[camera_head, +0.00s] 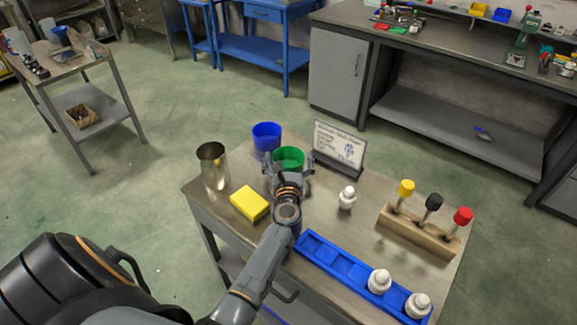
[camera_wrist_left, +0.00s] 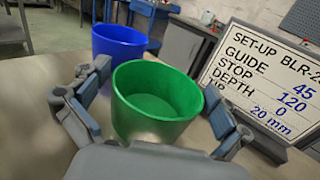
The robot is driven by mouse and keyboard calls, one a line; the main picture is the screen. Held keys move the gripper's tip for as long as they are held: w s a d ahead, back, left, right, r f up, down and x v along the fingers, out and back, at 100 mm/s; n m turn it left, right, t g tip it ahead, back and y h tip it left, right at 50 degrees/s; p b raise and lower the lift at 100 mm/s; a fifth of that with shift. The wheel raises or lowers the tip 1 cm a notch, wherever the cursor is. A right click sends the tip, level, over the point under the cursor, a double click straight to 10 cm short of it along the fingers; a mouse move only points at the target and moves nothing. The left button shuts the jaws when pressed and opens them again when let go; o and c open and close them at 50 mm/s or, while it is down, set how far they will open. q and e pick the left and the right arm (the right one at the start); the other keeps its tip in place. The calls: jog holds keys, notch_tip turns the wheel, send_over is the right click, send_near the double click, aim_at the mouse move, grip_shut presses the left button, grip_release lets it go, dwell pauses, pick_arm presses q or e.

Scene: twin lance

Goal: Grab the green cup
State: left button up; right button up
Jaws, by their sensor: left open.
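The green cup (camera_head: 289,157) stands upright near the far edge of the small table (camera_head: 320,222). It also shows in the left wrist view (camera_wrist_left: 157,100), between the two fingers. My left gripper (camera_head: 288,168) is open, with a finger on each side of the green cup. In the left wrist view my left gripper (camera_wrist_left: 157,118) shows a gap between its right finger and the cup. The near base of the cup is partly hidden by the gripper. My right gripper is not in view.
A blue cup (camera_head: 266,136) stands just behind the green cup. A sign (camera_head: 340,146) stands close on the right, a metal cup (camera_head: 213,166) and yellow block (camera_head: 249,203) on the left. A blue tray (camera_head: 338,263), white bottle (camera_head: 347,198) and tool rack (camera_head: 418,231) are nearer.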

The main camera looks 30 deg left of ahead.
pick_arm(q)
jog(key=c, duration=1)
jog(key=shift+c, duration=0.2)
